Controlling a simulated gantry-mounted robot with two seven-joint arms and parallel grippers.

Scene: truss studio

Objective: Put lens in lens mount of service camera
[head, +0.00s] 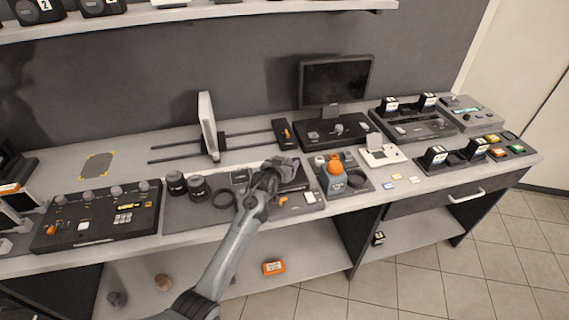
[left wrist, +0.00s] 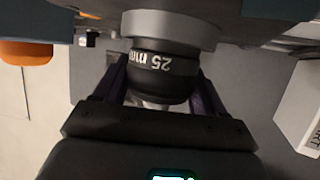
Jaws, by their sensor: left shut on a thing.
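My left gripper (head: 268,180) is over the grey mat in the middle of the bench. In the left wrist view, the gripper (left wrist: 155,98) is shut on a black lens (left wrist: 165,75) marked "25 mm", which reads upside down. A wide grey ring (left wrist: 172,28) lies directly against the lens's far end, below a dark body at the top edge. I cannot tell whether that ring is the lens mount or how far the lens sits in it. In the head view my gripper hides the held lens and most of the service camera. My right gripper is not in view.
Two black lenses (head: 187,185) and a dark ring (head: 223,198) stand left of my gripper. A black control panel (head: 98,215) is at the left; a monitor (head: 335,80) stands behind.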

